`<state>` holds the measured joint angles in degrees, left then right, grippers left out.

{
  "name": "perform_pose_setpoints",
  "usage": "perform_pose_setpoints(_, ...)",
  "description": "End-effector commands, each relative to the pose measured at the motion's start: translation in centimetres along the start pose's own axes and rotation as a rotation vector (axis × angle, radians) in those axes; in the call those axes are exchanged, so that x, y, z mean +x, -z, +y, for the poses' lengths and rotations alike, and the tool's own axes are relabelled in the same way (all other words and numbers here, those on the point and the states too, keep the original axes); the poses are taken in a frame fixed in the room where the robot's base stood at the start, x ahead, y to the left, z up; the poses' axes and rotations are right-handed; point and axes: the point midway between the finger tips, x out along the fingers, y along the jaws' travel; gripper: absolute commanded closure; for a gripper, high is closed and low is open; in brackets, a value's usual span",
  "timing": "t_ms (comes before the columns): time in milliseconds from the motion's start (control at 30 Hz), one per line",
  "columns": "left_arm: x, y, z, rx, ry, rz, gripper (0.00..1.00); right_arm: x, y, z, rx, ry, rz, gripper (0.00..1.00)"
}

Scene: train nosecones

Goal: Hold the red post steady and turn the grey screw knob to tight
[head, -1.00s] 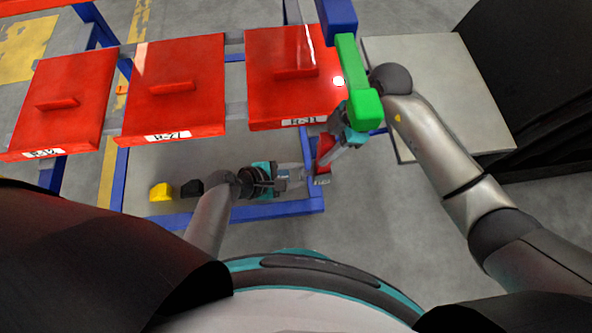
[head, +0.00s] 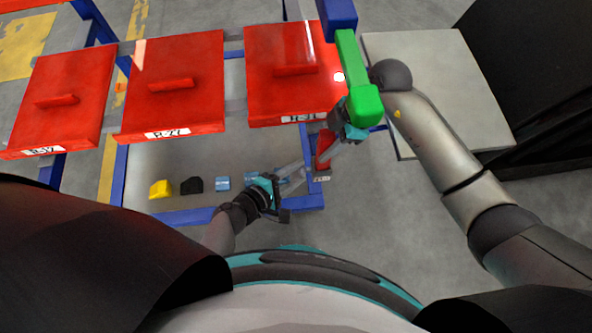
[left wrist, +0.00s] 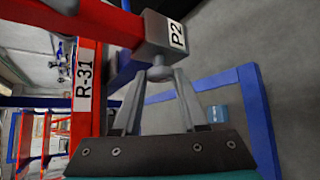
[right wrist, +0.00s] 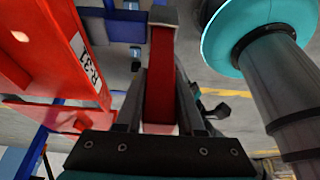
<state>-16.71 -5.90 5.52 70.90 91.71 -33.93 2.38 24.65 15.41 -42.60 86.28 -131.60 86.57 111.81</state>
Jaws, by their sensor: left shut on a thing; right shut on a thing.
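The red post (head: 325,143) stands at the right end of the rack, below the R-31 panel. It also shows in the right wrist view (right wrist: 160,85), between the fingers of my right gripper (right wrist: 160,105), which is shut on it. At the post's end is a grey block (left wrist: 160,40) marked P2. The small round grey screw knob (left wrist: 160,73) sticks out of this block. My left gripper (left wrist: 160,80) is shut on the knob, with a fingertip on each side. In the head view my left gripper (head: 300,172) reaches the post's lower end from the left.
Red panels R-31 (head: 290,85), R-27 (head: 172,85) and another (head: 60,100) lie on the blue rack (head: 180,217). Yellow (head: 160,189), black (head: 191,186) and blue (head: 222,183) blocks are left of my left gripper. A pale platform (head: 430,70) stands at right.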

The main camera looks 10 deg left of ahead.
Motion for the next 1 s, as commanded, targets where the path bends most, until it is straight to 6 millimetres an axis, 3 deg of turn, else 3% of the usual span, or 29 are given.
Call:
perform_pose_setpoints(567,0.03,-0.13,0.01,0.017,-0.016,0.000,1.00,-0.04,0.04,0.05,-0.001,-0.002,0.001,1.00)
perform_pose_setpoints(600,0.03,-0.13,0.01,0.017,-0.016,0.000,0.57,-0.04,0.04,0.04,-0.001,-0.001,0.001,1.00)
perform_pose_setpoints(833,0.01,-0.07,0.00,0.017,-0.016,0.001,0.31,-0.04,0.04,0.04,-0.001,-0.001,0.001,1.00)
perform_pose_setpoints(1000,0.00,-0.03,-0.01,0.017,-0.016,0.002,0.30,-0.04,0.05,0.04,-0.001,-0.001,0.001,1.00)
